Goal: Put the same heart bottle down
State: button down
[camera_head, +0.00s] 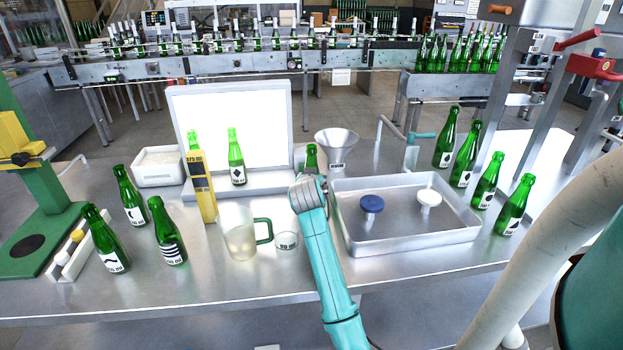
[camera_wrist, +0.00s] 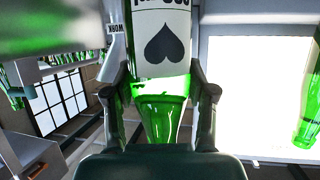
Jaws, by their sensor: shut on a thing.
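The heart bottle is a green glass bottle, and only its top shows behind my gripper in the head view (camera_head: 311,157). In the wrist view the bottle (camera_wrist: 160,118) stands between the two fingers, its white label with a black heart shown point up. My gripper (camera_wrist: 162,92) is shut on it, a finger on each side near the shoulder. My gripper in the head view (camera_head: 309,190) is over the table (camera_head: 300,277), left of the metal tray. The bottle's base is hidden, so I cannot tell whether it touches the table.
The metal tray (camera_head: 405,243) holds a blue and a white stopper. A funnel (camera_head: 337,145), a lit panel (camera_head: 265,110), a jug (camera_head: 238,240) and a small cup (camera_head: 287,243) are close by. Several green bottles stand at left (camera_head: 168,240) and right (camera_head: 513,212).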

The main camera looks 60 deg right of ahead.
jog(key=shift+f, duration=0.1)
jog(key=shift+c, duration=1.8)
grip_release()
jog(key=shift+s+a+r, duration=0.1)
jog(key=shift+a+r, duration=0.1)
jog(key=v, duration=1.1)
jog(key=shift+s+a, duration=0.2)
